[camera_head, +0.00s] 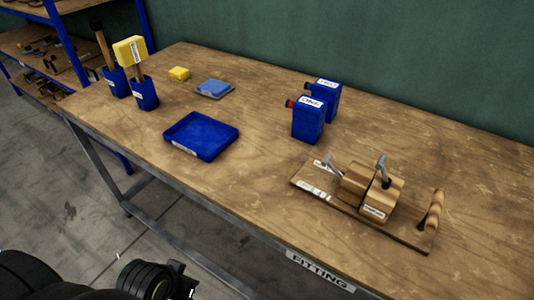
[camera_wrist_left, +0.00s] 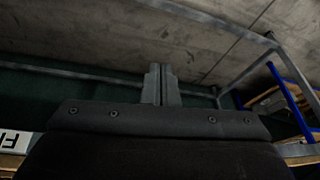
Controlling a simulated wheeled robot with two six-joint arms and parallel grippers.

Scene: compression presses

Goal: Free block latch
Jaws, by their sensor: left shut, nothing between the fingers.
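The wooden press (camera_head: 363,195) stands on the right part of the workbench. It has a flat baseboard, wooden blocks with a white label, and an upright wooden handle (camera_head: 433,211) at its right end. Two grey metal levers stick up from it, one at the left of the blocks (camera_head: 328,166) and one on top (camera_head: 383,171). Which of them is the block latch I cannot tell. My left gripper (camera_wrist_left: 161,84) is shut and empty in the left wrist view, its two fingers together. My left arm shows low at the left in the head view, off the bench and far from the press. My right gripper is not in view.
Two blue canisters (camera_head: 308,119) stand behind the press. The bench front edge carries a FITTING label (camera_head: 320,270). The bench middle is clear.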

